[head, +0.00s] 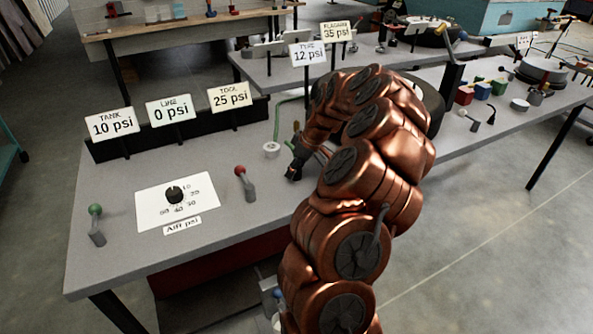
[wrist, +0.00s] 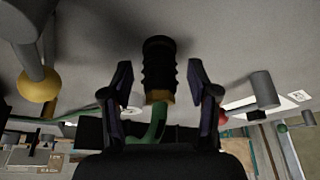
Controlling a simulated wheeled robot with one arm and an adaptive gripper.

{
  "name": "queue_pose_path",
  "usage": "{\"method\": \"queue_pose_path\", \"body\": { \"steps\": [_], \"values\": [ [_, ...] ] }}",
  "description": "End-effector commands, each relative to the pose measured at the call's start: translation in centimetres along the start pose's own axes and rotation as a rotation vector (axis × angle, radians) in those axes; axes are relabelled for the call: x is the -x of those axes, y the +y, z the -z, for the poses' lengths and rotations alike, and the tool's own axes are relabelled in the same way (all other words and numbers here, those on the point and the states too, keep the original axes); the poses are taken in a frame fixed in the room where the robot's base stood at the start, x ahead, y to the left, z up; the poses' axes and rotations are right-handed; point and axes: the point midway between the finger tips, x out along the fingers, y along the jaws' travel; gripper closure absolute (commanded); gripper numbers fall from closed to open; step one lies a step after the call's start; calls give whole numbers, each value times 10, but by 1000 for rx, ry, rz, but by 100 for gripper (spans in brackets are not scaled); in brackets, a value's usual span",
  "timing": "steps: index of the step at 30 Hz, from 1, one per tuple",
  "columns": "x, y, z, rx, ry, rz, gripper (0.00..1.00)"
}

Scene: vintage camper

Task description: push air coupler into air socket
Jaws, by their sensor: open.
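The air coupler, as I take it, is a black ribbed cylinder (wrist: 158,65) with a brass collar and a green hose, between my fingers in the wrist view. My gripper (wrist: 159,88) is open, one finger on each side, with visible gaps to the coupler. In the head view, my gripper (head: 294,172) is low over the grey bench, partly hidden by my arm. The green hose (head: 277,120) rises behind it. I cannot surely pick out the air socket; a short white ring-like piece (head: 271,149) stands left of my gripper.
A red-knobbed lever (head: 244,183), a dial plate (head: 176,199) and a green-knobbed lever (head: 96,225) are on the bench to the left. Pressure signs (head: 170,111) stand behind. A yellow-knobbed post (wrist: 37,85) is left in the wrist view.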

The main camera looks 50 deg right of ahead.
Motion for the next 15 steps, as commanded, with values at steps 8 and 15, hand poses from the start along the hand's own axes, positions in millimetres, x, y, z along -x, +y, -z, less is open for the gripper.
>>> {"method": "queue_pose_path", "body": {
  "steps": [8, 15],
  "values": [
    [0, 0, 0, 0, 0, 1, 58],
    [0, 0, 0, 0, 0, 1, 83]
  ]
}}
